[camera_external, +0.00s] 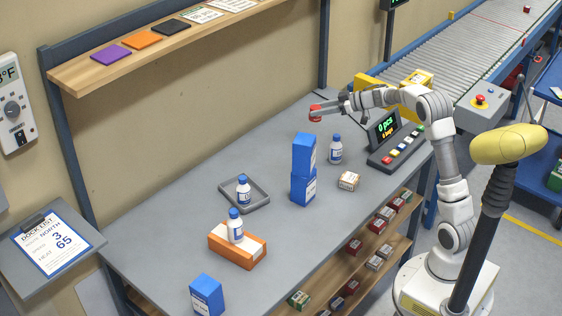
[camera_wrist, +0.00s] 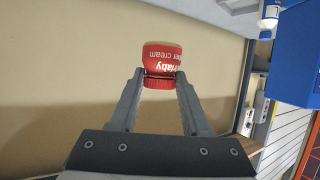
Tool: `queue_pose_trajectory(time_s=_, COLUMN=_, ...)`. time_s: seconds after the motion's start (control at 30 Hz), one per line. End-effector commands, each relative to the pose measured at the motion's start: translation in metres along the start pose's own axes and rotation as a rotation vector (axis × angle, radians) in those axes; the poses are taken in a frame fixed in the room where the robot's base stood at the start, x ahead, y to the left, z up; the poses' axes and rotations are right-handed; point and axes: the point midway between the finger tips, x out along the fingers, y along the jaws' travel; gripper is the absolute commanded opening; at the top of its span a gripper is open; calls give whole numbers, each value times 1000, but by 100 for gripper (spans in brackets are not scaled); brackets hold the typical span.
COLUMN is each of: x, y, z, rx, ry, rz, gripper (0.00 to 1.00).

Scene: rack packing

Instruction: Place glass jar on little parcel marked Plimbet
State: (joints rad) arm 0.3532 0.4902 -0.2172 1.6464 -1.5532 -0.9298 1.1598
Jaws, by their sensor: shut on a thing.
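My gripper (camera_external: 322,110) is shut on a red jar (camera_external: 315,112) and holds it above the back part of the table. In the wrist view the jar (camera_wrist: 162,55) sits between the two fingertips (camera_wrist: 160,78), its label reading in part "cream", with its ribbed lid at the lower side. A small cream and brown parcel (camera_external: 348,181) lies on the table, right of the tall blue boxes and apart from the gripper. Its lettering is too small to read, so I cannot tell whether it says Plimbet.
Two stacked blue boxes (camera_external: 303,155) and a bottle (camera_external: 335,149) stand near the small parcel. A grey tray (camera_external: 262,204) holds another bottle, and an orange box (camera_external: 222,251) bears one. A keypad console (camera_external: 396,147) stands at the right. Several small parcels (camera_external: 354,246) lie on the shelf below.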

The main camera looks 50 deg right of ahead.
Motion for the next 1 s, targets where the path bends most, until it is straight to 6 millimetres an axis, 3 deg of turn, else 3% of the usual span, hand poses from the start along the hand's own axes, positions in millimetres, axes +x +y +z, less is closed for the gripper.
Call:
queue_pose_trajectory(time_s=0.03, x=-5, y=0, z=-11, rx=-5, ry=4, rz=2, gripper=0)
queue_pose_trajectory(time_s=0.27, x=-52, y=7, z=14, rx=-9, ry=-14, rz=3, gripper=0)
queue_pose_trajectory(time_s=0.47, x=-115, y=5, z=40, rx=-16, ry=-25, rz=0, gripper=0)
queue_pose_trajectory(time_s=0.7, x=-197, y=-21, z=75, rx=-16, ry=-20, rz=-16, gripper=0)
queue_pose_trajectory(time_s=1.0, x=-246, y=-52, z=96, rx=-12, ry=3, rz=-34, gripper=0)
